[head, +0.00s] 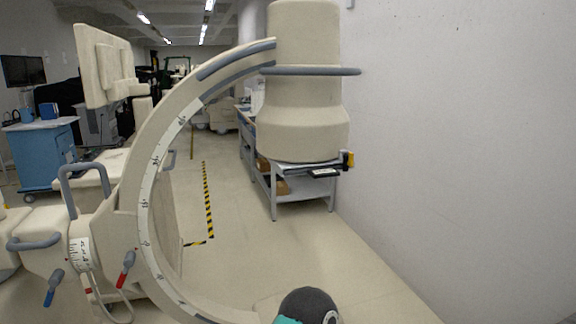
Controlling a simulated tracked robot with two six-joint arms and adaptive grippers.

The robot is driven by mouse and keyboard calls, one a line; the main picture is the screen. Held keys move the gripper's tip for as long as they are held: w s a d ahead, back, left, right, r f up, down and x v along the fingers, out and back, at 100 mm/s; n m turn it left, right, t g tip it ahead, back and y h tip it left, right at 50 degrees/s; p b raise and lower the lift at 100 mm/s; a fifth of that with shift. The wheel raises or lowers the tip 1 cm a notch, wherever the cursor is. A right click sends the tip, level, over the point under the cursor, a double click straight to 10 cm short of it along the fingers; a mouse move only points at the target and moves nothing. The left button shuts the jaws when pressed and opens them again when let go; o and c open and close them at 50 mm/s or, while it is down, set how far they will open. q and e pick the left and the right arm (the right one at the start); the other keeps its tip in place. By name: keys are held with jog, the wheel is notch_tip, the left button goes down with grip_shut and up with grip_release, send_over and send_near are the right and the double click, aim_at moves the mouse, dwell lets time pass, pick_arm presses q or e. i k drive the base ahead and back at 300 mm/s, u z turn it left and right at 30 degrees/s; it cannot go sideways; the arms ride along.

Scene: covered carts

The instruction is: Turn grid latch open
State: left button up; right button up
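A large beige C-arm machine (150,190) fills the left and middle of the head view. Its cylindrical beige detector housing (303,110) hangs at the top end of the arc, with a grey handle ring (310,71) around it. Under the housing is a thin dark plate (323,173) with a pale label. A small yellow and black piece (347,160) sticks out at the right of the housing's lower edge; it looks like the grid latch. It is too small to tell its turn position. No fingers of either gripper show.
A white wall (460,130) stands close on the right. A grey shelf table (300,192) stands behind the housing. A blue cart (42,150) is at the far left. Yellow and black tape (206,200) marks the floor. The floor at lower right is clear.

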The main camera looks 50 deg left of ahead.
aim_at(348, 158)
jog(key=z, duration=0.95)
jog(key=i, duration=0.1)
jog(key=u, duration=2.1)
jog(key=k, duration=0.55)
jog(key=u, duration=0.35)
jog(key=i, duration=0.65)
jog(key=z, duration=0.2)
